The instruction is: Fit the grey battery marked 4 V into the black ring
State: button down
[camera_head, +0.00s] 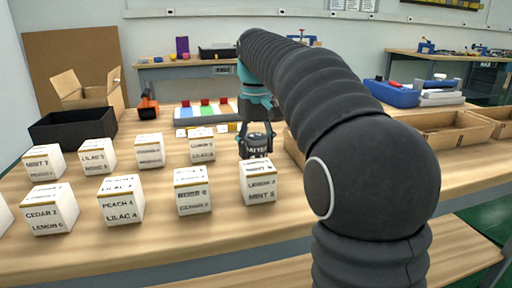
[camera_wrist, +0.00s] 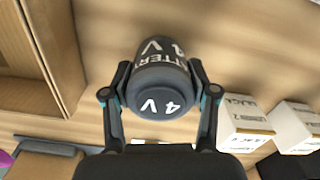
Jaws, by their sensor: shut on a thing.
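The grey battery (camera_wrist: 160,78) shows "4 V" in white on its end and side in the wrist view. My gripper (camera_wrist: 160,92) is shut on it, with one finger on each side. In the head view the battery (camera_head: 257,146) is low over the wooden table, upright or nearly so, under my gripper (camera_head: 258,128). Whether it touches the table cannot be told. I cannot make out the black ring in either view.
Several white labelled boxes (camera_head: 121,199) stand in rows left of and in front of the battery. A black bin (camera_head: 72,126) and an open cardboard box (camera_head: 90,92) are at the left. A wooden tray (camera_head: 440,128) lies at the right. Coloured panels (camera_head: 205,113) lie behind.

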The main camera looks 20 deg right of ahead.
jog(key=shift+c, duration=1.6)
grip_release()
jog(key=shift+f, duration=0.15)
